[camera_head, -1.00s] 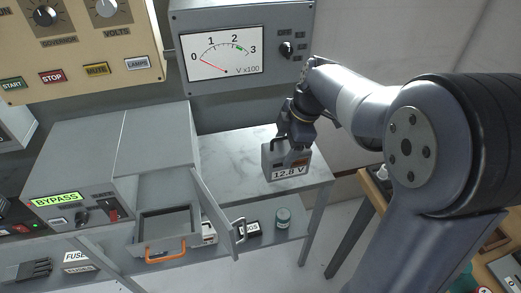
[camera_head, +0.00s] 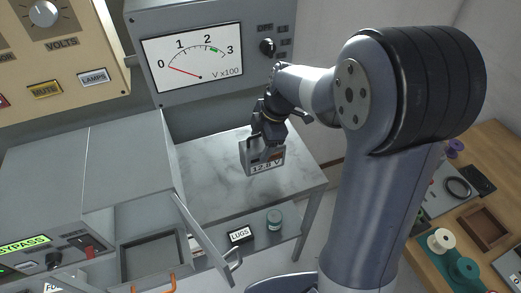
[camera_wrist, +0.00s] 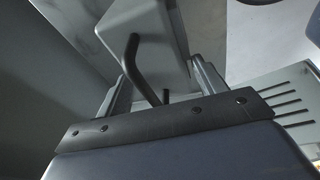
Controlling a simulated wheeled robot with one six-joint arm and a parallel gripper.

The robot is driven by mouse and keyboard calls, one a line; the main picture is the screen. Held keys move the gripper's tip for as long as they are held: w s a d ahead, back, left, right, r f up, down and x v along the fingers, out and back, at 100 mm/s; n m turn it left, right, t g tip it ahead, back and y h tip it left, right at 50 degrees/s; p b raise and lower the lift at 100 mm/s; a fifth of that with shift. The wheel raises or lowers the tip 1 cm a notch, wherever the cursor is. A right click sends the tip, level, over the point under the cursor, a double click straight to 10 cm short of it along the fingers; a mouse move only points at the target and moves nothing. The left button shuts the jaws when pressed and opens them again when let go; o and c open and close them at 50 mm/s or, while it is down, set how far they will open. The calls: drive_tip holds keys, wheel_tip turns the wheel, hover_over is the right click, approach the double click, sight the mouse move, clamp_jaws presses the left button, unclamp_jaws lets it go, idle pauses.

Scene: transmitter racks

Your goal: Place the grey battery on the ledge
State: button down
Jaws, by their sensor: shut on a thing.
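The grey battery (camera_head: 262,160), labelled 12.8 V, hangs upright from my gripper (camera_head: 266,138). The gripper is shut on its dark handle, which shows between the fingers in the wrist view (camera_wrist: 135,60). In the wrist view the grey battery body (camera_wrist: 150,28) lies beyond the fingertips. The pale marbled ledge (camera_head: 210,185) lies under and around the battery in the head view. I cannot tell whether the battery's underside touches it.
A meter panel (camera_head: 195,60) stands behind the ledge. At left, a grey cabinet (camera_head: 125,155) has an open door (camera_head: 203,235) and a pulled-out drawer (camera_head: 150,260). A jar (camera_head: 273,219) and a LUGS label (camera_head: 240,235) sit on the shelf below. A wooden table (camera_head: 440,215) holds spools at right.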

sight(263, 146)
drive_tip(key=shift+f, duration=1.8)
drive_tip(key=shift+c, duration=1.1)
unclamp_jaws()
drive_tip(key=shift+s, duration=0.1)
drive_tip(key=v, duration=1.2)
